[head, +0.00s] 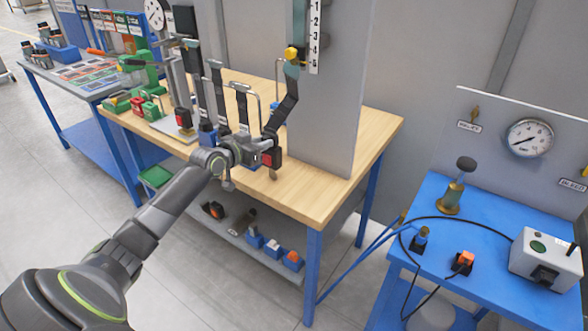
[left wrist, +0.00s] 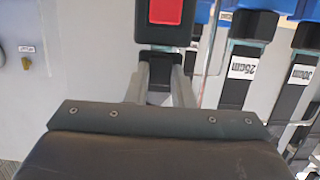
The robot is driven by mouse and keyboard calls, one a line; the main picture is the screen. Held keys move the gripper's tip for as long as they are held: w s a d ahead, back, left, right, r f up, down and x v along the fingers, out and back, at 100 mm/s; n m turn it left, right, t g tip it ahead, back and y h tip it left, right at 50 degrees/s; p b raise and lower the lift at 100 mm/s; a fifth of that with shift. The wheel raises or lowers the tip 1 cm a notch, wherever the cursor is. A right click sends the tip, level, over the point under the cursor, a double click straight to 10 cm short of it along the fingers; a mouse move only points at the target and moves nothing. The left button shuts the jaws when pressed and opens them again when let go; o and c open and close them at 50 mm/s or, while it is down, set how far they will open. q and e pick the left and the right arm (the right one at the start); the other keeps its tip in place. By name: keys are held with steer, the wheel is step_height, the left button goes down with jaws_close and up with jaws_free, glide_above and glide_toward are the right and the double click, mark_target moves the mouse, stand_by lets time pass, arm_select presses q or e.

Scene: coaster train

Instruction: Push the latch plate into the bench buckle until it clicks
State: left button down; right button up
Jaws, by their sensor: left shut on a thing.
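The bench buckle (head: 272,157), black with a red button, is at the front edge of the wooden bench (head: 340,185). In the left wrist view the buckle (left wrist: 165,14) is at top centre, directly beyond the fingertips. My left gripper (head: 252,155) is beside the buckle; in the wrist view it (left wrist: 162,78) is shut on a dark piece, apparently the latch plate (left wrist: 158,70). A strip of silver metal shows between this piece and the buckle. How deep the metal sits is hidden. A black strap (head: 285,108) runs down from a yellow-topped anchor towards the gripper. My right gripper is not in view.
Other straps with length labels (left wrist: 242,66) stand close on the right in the wrist view. A blue table (head: 490,225) with a gauge board stands at the right. Floor lies open at front left.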

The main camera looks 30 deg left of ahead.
arm_select(q)
steer(key=shift+f, duration=0.2)
steer(key=c, duration=1.2)
jaws_free()
steer(key=shift+o, duration=0.2)
steer(key=p+v, duration=0.5)
steer(key=v, duration=1.2)
steer(key=shift+s+r, duration=0.2)
